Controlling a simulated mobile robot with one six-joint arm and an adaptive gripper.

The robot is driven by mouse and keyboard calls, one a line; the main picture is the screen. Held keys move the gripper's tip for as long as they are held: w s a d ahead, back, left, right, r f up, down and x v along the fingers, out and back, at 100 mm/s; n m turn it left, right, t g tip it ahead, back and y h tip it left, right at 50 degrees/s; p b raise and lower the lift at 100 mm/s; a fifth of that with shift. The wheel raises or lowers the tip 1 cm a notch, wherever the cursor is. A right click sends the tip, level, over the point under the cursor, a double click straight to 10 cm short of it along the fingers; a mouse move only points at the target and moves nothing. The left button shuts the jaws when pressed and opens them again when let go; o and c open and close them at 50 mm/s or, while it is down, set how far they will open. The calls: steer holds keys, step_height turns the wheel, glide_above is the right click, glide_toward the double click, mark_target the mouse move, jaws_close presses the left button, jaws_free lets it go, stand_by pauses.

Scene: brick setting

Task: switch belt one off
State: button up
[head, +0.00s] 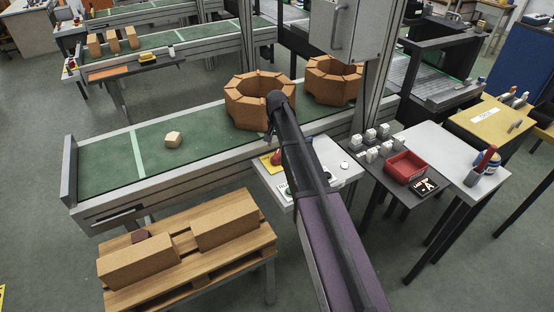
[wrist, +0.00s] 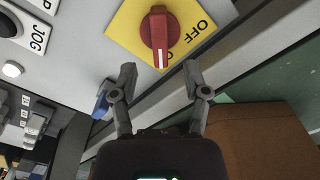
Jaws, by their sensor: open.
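A red rotary knob (wrist: 159,38) sits on a yellow plate (wrist: 124,28) in the wrist view. "OFF" is printed on the plate to the right of the knob. The knob's white mark points down in the picture, away from "OFF", toward the plate's lower corner. My gripper (wrist: 160,78) is open and empty, its fingertips apart on either side just below the knob, not seen closed on it. In the head view the knob (head: 276,158) shows on the control panel (head: 342,178), partly behind my arm. The gripper's tips are hard to make out there.
The green conveyor belt (head: 105,170) runs behind the panel, carrying brick rings (head: 250,108) and a pale block (head: 173,139). A pallet (head: 240,248) with brown boxes stands in front. A grey table (head: 383,185) with a red bin (head: 405,168) is right.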

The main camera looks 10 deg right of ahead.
mark_target(276, 154)
steer(key=shift+f+b, duration=2.7)
steer(key=shift+f, duration=0.3)
jaws_close()
